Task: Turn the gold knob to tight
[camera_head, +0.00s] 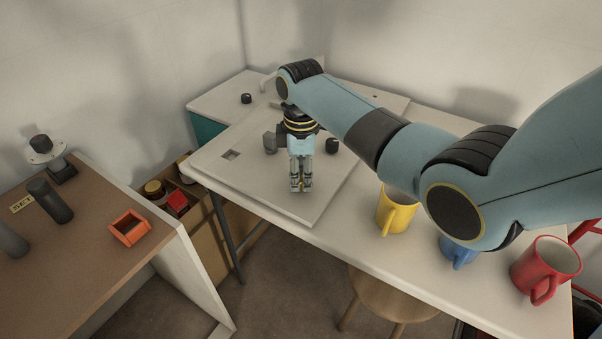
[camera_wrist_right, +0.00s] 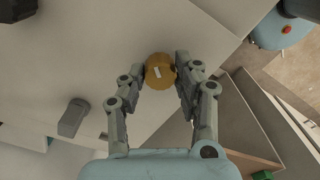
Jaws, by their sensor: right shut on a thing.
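I cannot read any tight label around the knob. My left gripper is not in view.
The pale board (camera_head: 325,190) on the white table carries a dark knob (camera_head: 332,146) and a grey block (camera_head: 270,142). Yellow (camera_head: 396,214), blue (camera_head: 457,252) and red (camera_head: 547,268) mugs stand at the right. A brown table (camera_head: 95,245) is at the left with an orange frame (camera_head: 129,229).

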